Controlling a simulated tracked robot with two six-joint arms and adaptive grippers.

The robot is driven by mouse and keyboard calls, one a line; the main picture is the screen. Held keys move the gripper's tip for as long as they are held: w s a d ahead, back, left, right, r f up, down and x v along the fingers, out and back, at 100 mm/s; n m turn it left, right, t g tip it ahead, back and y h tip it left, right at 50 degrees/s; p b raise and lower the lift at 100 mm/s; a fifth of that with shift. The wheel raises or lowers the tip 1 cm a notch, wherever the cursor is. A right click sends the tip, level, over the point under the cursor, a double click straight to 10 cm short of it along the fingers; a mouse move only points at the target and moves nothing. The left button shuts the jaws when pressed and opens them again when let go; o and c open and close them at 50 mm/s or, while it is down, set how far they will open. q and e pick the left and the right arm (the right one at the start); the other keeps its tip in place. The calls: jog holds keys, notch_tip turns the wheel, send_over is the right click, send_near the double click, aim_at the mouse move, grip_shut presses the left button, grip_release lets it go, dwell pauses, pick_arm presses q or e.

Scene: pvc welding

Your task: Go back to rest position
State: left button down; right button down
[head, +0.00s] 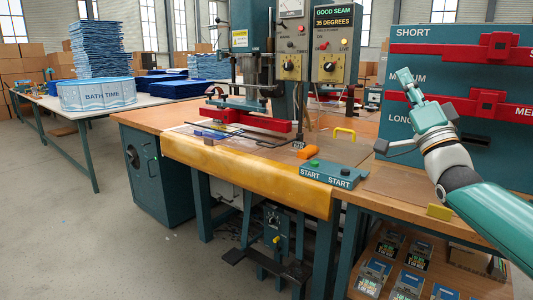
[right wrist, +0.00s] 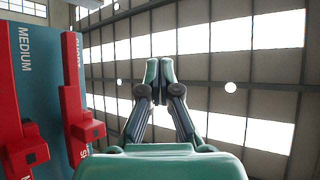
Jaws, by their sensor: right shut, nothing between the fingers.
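My right gripper (head: 404,78) is raised at the right of the head view, in front of the teal rack board (head: 420,39). Its fingers point up and are shut with nothing between them. In the right wrist view the fingertips of my right gripper (right wrist: 160,72) meet against the roof and windows. My left gripper is in neither view. The welding machine (head: 262,60) stands on the workbench with a red bar (head: 250,121) low at its front. Its display reads "GOOD SEAM" and "35 DEGREES".
Red bars hang on the rack board beside the right gripper (right wrist: 75,110). A START button box (head: 333,175) sits at the bench's front edge. A yellow handle (head: 344,133) stands on the bench. A "BATH TIME" pool (head: 97,95) and blue stacks are on the left table.

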jog(key=w+a+f+m+g+h, duration=0.1)
jog(key=w+a+f+g, duration=0.3)
jog(key=f, duration=1.2)
jog(key=w+f+m+g+h, duration=0.15)
jog(key=w+f, duration=0.45)
jog(key=f, duration=0.9)
jog(key=s+a+f+g, duration=0.2)
jog(key=f+g, duration=0.1)
jog(key=f, duration=0.8)
jog(key=s+a+f+g, duration=0.1)
jog(key=s+f+g, duration=0.2)
jog(key=f, duration=0.8)
jog(key=s+a+f+g, duration=0.2)
jog(key=s+f+g, duration=0.1)
jog(key=s+f, duration=0.5)
jog(key=s+a+f+g, duration=0.25)
jog(key=s+f, duration=0.25)
jog(key=f, duration=0.5)
jog(key=s+a+f+n+g, duration=0.2)
jog(key=s+f+n+g, duration=0.15)
jog(key=s, duration=0.95)
jog(key=s+a+f+n+g, duration=0.25)
jog(key=s+f+g, duration=0.25)
jog(key=s, duration=0.9)
notch_tip(320, 180, up, 32)
jog(key=n+p, duration=0.1)
jog(key=p, duration=3.1)
jog(key=shift+w+d+r, duration=0.25)
jog(key=shift+w+d, duration=0.05)
jog(key=shift+d, duration=0.1)
